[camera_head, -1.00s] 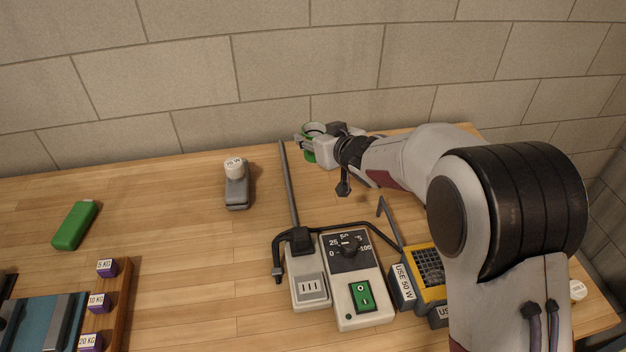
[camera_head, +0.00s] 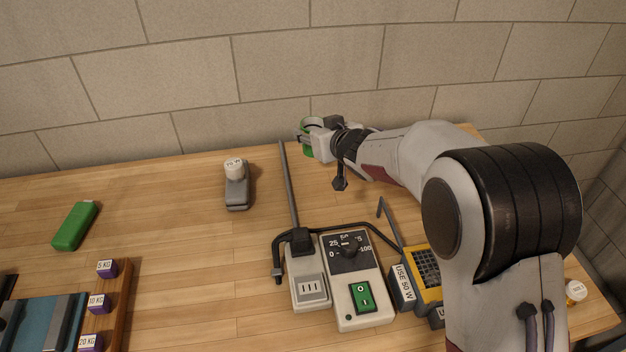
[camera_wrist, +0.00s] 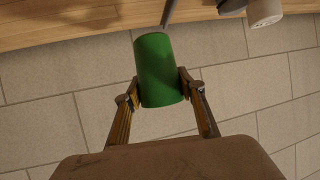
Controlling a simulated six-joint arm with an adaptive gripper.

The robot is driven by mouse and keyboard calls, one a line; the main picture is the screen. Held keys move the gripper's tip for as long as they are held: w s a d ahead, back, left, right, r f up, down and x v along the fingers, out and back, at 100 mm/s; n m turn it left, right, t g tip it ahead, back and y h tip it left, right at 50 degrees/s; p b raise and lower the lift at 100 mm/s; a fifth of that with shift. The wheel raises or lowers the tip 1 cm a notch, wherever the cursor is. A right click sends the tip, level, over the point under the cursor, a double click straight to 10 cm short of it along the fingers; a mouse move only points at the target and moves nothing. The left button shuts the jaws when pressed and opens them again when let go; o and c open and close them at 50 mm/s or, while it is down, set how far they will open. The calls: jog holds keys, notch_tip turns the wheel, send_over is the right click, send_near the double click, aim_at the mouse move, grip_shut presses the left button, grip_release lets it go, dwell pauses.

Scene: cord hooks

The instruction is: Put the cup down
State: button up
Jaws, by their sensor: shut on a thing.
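The green cup (camera_head: 308,124) is at the back of the table, near the wall, in the head view, partly hidden by my gripper (camera_head: 309,139). In the wrist view the green cup (camera_wrist: 160,68) sits between the two fingers of my gripper (camera_wrist: 160,90), which press on its sides. My gripper is shut on the cup. Whether the cup's base touches the table (camera_head: 190,270) cannot be told from these views.
A grey block with a white "70 W"-like cap (camera_head: 236,185) stands left of the cup. A metal rod (camera_head: 288,185) rises from a socket box (camera_head: 307,285) beside a dial box (camera_head: 355,290). A green object (camera_head: 75,226) lies at the left. Bare wood lies between them.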

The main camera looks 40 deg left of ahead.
jog(key=shift+f, duration=0.1)
jog(key=shift+f, duration=3)
jog(key=shift+f, duration=0.1)
jog(key=shift+f, duration=1.8)
jog(key=shift+f, duration=0.15)
jog(key=o, duration=1)
jog(key=shift+c, duration=0.2)
jog(key=shift+r, duration=0.2)
